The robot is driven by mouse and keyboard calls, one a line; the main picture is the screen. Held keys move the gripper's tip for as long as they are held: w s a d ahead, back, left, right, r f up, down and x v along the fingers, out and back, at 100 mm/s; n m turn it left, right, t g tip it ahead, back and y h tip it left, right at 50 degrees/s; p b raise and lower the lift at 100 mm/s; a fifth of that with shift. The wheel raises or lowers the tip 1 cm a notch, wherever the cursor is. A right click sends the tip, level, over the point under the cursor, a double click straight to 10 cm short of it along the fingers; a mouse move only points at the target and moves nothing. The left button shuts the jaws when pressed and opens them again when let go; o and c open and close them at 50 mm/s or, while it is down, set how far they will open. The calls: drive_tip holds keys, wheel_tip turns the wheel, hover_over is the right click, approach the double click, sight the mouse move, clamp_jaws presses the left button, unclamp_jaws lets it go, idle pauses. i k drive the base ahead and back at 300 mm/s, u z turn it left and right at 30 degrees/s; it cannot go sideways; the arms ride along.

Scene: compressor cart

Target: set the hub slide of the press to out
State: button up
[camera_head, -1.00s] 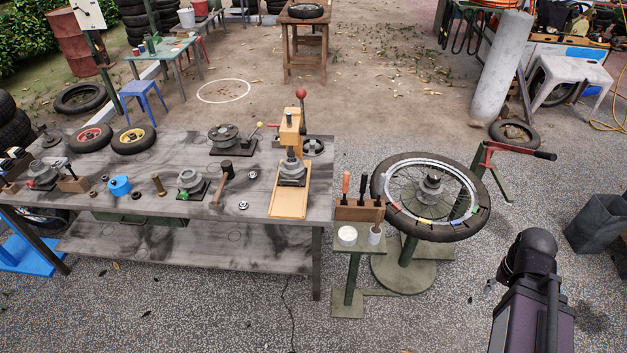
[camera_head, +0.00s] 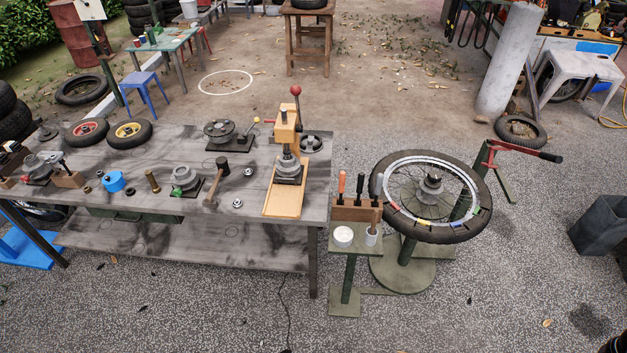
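The press (camera_head: 285,130) stands at the right end of the grey workbench, with an orange-tan column and a lever topped by a red ball (camera_head: 295,91). A tan board (camera_head: 283,202), which looks like the hub slide, extends from under the press toward the bench's front edge. A grey hub (camera_head: 289,171) sits at the board's back part, below the press ram. I cannot tell from here whether the slide is in or out. My gripper is not in view; only a dark bit of what may be my arm shows at the bottom right corner.
The workbench (camera_head: 150,215) carries hubs, a mallet (camera_head: 216,180) and small wheels left of the press. A small green stand (camera_head: 345,250) with tools and a wheel on a truing stand (camera_head: 465,232) are to the right. Gravel floor in front is clear.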

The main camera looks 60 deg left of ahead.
sight(287, 172)
drive_tip(key=z, duration=0.15)
drive_tip(key=k, duration=1.35)
drive_tip(key=u, duration=4.55)
drive_tip(key=i, duration=0.1)
drive_tip(key=z, duration=2.8)
drive_tip(key=i, duration=0.35)
drive_tip(key=z, duration=0.05)
